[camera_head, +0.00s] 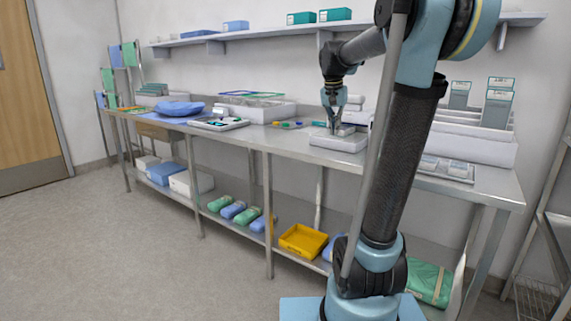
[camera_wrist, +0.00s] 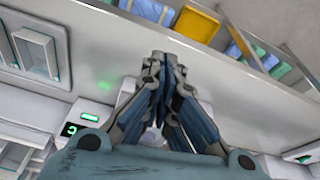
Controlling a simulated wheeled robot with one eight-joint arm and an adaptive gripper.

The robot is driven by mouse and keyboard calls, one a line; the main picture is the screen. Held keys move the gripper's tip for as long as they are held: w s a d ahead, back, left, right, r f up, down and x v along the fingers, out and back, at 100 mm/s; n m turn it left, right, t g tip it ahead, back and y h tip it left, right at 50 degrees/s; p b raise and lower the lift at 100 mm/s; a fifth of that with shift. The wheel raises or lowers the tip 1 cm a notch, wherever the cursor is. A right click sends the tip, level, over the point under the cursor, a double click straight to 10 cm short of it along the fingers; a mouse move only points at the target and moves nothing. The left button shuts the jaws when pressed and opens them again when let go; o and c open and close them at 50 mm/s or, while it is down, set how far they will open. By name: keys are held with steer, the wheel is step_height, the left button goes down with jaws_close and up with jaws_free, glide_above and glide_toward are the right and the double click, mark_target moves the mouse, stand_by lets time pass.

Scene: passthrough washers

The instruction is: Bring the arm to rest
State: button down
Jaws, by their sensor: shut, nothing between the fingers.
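My gripper (camera_head: 335,126) points down just above a white tray-like box (camera_head: 340,141) on the steel bench (camera_head: 187,129). In the wrist view my gripper (camera_wrist: 162,62) shows with its fingers brought together and nothing between them. My arm reaches up from the base at the right of the head view and bends over toward the bench. I cannot tell whether the fingertips touch the box.
A blue bundle (camera_head: 180,108) and a tray of tools (camera_head: 218,124) lie farther left on the bench. White bins (camera_head: 470,143) stand to the right. A yellow bin (camera_head: 303,240) sits on the lower shelf. A wall shelf (camera_head: 270,34) runs above. The floor at left is clear.

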steer(key=s+f+n, duration=0.2)
steer(key=s+f, duration=1.1)
steer(key=s, duration=0.2)
steer(key=s+f+n+y, duration=0.1)
steer(key=s+f+n, duration=0.2)
steer(key=s+f, duration=1)
steer(key=s, duration=0.3)
steer(key=shift+s+a+n+y, duration=0.2)
steer(key=shift+s+n+y, duration=0.05)
steer(key=shift+n+y, duration=0.05)
